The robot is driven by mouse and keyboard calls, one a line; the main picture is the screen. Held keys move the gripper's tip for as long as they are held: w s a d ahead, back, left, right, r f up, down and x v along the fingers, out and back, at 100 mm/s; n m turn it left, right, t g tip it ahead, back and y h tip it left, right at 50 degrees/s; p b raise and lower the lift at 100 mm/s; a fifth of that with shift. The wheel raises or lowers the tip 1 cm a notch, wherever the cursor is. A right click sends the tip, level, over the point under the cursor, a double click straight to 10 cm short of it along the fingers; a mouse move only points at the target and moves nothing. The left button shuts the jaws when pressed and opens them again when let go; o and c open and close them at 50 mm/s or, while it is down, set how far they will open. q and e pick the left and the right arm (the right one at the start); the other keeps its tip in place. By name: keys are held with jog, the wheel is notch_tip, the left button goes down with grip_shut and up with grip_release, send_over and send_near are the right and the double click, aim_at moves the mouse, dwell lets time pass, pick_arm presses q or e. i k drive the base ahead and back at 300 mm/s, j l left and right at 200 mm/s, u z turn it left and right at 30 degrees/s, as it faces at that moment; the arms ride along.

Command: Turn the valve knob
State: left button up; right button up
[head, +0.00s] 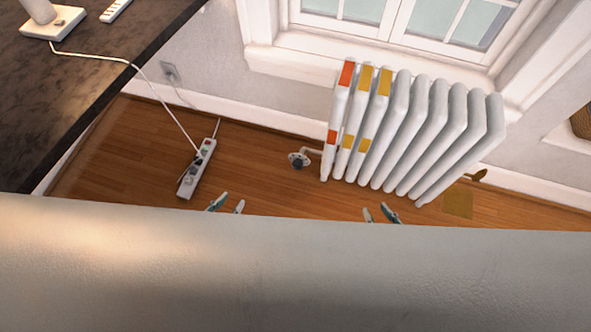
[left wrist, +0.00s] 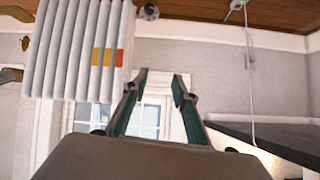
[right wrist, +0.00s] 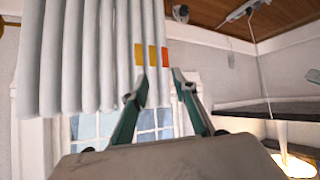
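The valve knob (head: 298,160) is a small dark grey-blue knob on a pipe at the lower left of the white radiator (head: 440,130). The knob also shows near the top of the left wrist view (left wrist: 148,12) and of the right wrist view (right wrist: 181,12). My left gripper (head: 227,202) is open and empty, left of and nearer than the knob. My right gripper (head: 375,210) is open and empty, right of and nearer than the knob, below the radiator in the picture. Neither gripper touches the knob.
A white power strip (head: 198,168) with a plugged cable lies on the wooden floor (head: 130,150) to the left. A dark countertop (head: 70,80) fills the upper left. A brass-coloured valve (head: 478,177) sits at the radiator's right end. Floor around the knob's left is clear.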

aim_at(297, 165)
jog(key=k+l, duration=0.1)
jog(key=l, duration=0.25)
jog(key=k+l+u, duration=0.1)
jog(key=l, duration=0.3)
jog(key=k+l+u, duration=0.1)
jog(key=l, duration=0.25)
jog(key=k+l, duration=0.2)
jog(key=l, duration=0.15)
